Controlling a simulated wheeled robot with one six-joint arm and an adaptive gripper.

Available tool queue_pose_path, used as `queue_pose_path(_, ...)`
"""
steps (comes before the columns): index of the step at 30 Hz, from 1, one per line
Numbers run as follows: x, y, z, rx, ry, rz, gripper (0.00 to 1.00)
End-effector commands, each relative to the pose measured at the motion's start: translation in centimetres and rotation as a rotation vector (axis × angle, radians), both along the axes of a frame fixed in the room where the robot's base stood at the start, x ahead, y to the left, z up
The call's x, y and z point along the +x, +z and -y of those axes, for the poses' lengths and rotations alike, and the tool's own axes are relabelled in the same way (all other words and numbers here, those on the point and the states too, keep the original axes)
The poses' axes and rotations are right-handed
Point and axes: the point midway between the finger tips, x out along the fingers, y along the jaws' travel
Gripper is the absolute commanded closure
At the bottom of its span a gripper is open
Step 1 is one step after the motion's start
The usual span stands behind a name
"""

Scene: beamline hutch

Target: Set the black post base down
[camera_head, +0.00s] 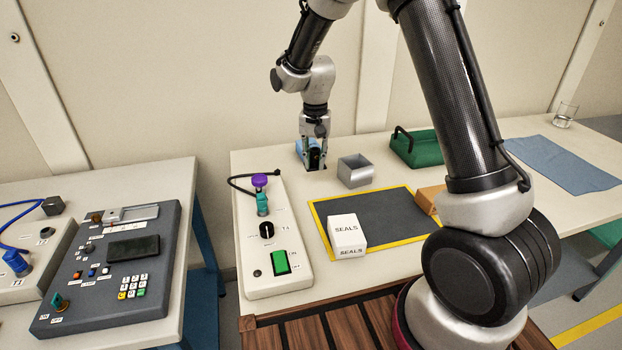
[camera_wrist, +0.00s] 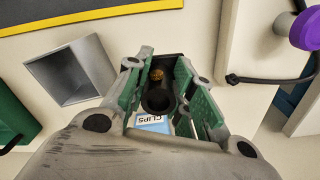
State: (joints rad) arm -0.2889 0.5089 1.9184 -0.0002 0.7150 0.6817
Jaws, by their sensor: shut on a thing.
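The black post base (camera_wrist: 158,97) is between the green-padded fingers of my gripper (camera_wrist: 165,95) in the wrist view. It shows a round dark socket and a brass-coloured spot. In the head view my gripper (camera_head: 316,152) points down at the back of the table, with the black post base (camera_head: 314,160) between its fingertips, at or just above the tabletop; I cannot tell whether it touches.
A grey open bin (camera_head: 355,171) stands just right of my gripper. A control panel with a purple knob (camera_head: 260,181) is at left. A yellow-edged dark mat (camera_head: 385,215) carries a white SEALS box (camera_head: 347,233). A green bin (camera_head: 417,148) stands at back right.

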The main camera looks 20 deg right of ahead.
Motion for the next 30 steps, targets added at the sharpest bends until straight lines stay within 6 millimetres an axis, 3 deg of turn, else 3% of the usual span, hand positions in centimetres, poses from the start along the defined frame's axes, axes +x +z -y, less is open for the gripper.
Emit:
queue_pose_path(3, -0.1, -2.1, 0.0, -0.001, 0.000, -0.003, 1.00)
queue_pose_path(15, 0.0, -6.6, 0.0, -0.001, 0.000, -0.001, 1.00)
queue_pose_path(26, 0.0, -7.1, 0.0, 0.001, 0.000, 0.001, 1.00)
queue_pose_path(27, 0.0, -7.0, 0.0, 0.001, 0.000, 0.001, 0.69)
queue_pose_path(30, 0.0, -7.0, 0.0, 0.001, 0.000, 0.001, 0.54)
